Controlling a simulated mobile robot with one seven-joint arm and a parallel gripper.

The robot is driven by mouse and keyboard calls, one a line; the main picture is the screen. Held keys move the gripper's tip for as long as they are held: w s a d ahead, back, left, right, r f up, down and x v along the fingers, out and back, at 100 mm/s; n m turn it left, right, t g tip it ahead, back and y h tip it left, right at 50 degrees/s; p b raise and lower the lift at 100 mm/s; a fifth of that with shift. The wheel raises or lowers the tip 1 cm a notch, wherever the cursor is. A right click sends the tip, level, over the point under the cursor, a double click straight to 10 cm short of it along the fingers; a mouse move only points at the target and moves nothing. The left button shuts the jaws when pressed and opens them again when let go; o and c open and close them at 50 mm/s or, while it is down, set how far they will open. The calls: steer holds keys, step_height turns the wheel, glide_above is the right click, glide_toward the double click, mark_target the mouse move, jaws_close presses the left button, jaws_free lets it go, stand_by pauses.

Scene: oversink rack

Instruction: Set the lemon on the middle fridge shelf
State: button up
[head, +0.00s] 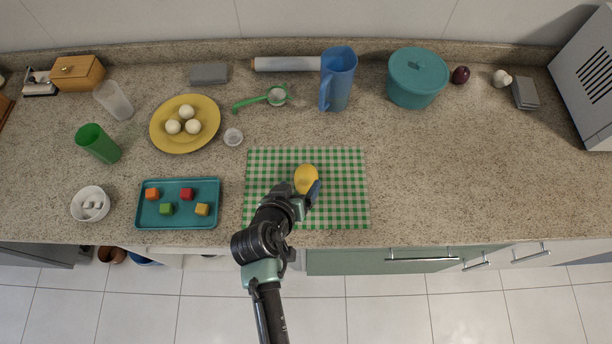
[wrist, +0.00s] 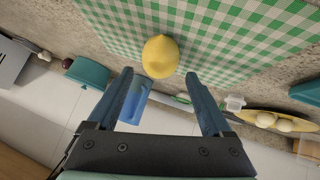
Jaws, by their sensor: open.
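The yellow lemon (head: 306,178) lies on the green and white checked cloth (head: 345,190) on the counter, near the cloth's middle. My gripper (head: 308,192) is right at the lemon in the head view, and partly hides its near side. In the wrist view the lemon (wrist: 160,56) is beyond the tips of my two blue fingers (wrist: 160,80), roughly centred between them. The fingers are apart, with nothing between them. No fridge shelf shows in either view.
A teal tray (head: 145,219) with coloured cubes is left of the cloth. A yellow plate (head: 157,135) with white balls, a blue pitcher (head: 340,82) and a teal pot (head: 415,80) stand farther back. The counter right of the cloth is clear.

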mark_target(303, 181)
steer(key=shift+p+x, duration=0.5)
steer(key=shift+x, duration=2.25)
steer(key=shift+s, duration=0.1)
steer(key=c, duration=1.1)
jaws_close()
steer(key=shift+r, duration=0.1)
